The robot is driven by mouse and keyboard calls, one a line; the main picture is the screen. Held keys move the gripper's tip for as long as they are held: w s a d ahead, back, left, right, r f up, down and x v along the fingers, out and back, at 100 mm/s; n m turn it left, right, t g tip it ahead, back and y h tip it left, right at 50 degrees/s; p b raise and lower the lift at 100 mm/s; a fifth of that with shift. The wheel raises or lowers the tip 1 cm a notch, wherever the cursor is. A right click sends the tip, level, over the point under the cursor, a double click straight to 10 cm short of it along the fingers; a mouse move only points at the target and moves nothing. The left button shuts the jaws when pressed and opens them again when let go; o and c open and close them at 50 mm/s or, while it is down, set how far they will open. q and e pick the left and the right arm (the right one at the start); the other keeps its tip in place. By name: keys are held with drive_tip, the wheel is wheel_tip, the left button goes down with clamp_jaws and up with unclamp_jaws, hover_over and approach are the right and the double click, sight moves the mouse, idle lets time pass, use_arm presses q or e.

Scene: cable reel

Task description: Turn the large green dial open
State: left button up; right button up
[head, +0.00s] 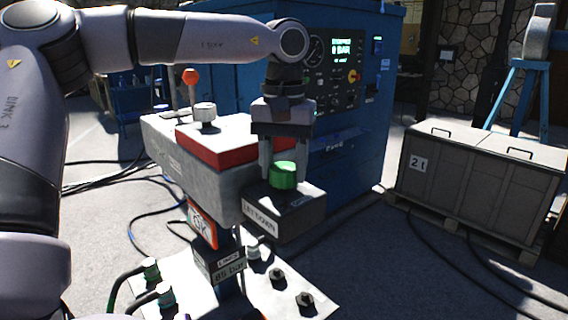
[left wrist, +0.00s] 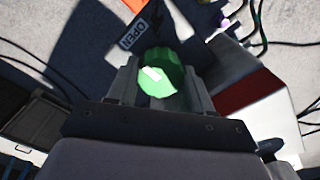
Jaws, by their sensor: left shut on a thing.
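The large green dial (head: 284,176) sits on top of a dark box at the front end of the grey control block. The box's front label (head: 260,222) seems to read "LET DOWN". My left gripper (head: 284,172) points down from above and is shut on the dial, one finger on each side. In the left wrist view the green dial (left wrist: 160,72) with a white mark on its top lies between the two fingers. My right gripper is in neither view.
A blue cabinet with a gauge panel (head: 335,70) rises behind. A grey crate (head: 470,185) stands at right. Hoses and cables cross the floor.

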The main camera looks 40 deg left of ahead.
sight(283, 166)
use_arm(q)
drive_tip(key=shift+r, duration=0.1)
drive_tip(key=o, duration=1)
drive_tip(key=shift+o, duration=0.2)
wheel_tip(283, 166, up, 7)
drive_tip(key=shift+r, duration=0.1)
